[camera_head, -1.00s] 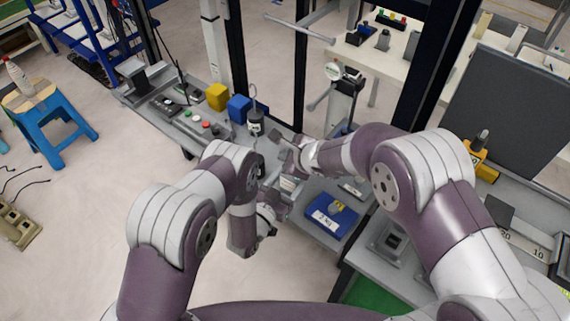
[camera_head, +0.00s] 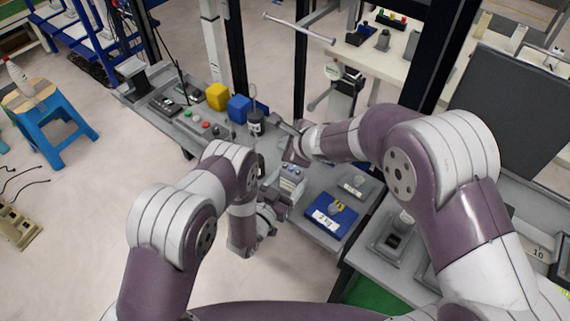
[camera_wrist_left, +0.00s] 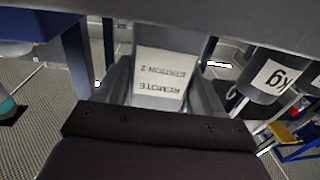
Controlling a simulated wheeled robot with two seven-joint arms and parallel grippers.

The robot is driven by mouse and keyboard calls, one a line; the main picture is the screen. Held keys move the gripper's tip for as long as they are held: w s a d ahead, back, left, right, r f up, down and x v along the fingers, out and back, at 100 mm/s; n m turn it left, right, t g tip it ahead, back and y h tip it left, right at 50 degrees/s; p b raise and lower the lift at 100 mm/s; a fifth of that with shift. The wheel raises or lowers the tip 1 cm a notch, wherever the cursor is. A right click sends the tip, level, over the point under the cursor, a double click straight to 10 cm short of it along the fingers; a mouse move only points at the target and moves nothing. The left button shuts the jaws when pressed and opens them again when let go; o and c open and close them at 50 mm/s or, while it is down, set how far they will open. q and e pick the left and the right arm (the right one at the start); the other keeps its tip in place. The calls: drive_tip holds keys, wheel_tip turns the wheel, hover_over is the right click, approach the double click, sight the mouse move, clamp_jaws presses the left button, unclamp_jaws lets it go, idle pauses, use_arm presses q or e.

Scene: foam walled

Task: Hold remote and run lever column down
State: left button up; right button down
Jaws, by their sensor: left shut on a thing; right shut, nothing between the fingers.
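The grey remote (camera_head: 291,180) is in my left gripper (camera_head: 284,192), over the near part of the grey bench. In the left wrist view the remote's white label (camera_wrist_left: 160,78) reads "REMOTE STATION 2", upside down, between the fingers. My right gripper (camera_head: 277,123) is shut and empty, beyond the remote and just right of a black hooked weight. A dark upright with a round dial (camera_head: 345,95) and grey bars stands behind the bench; I cannot tell whether it is the lever column.
On the bench are the black weight (camera_head: 256,123), a blue block (camera_head: 239,108), a yellow block (camera_head: 217,96) and a button panel (camera_head: 201,122). A blue labelled block (camera_head: 330,216) lies right of the remote. A blue stool (camera_head: 52,130) stands on open floor at left.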

use_arm(q)
drive_tip(key=o, duration=1.2)
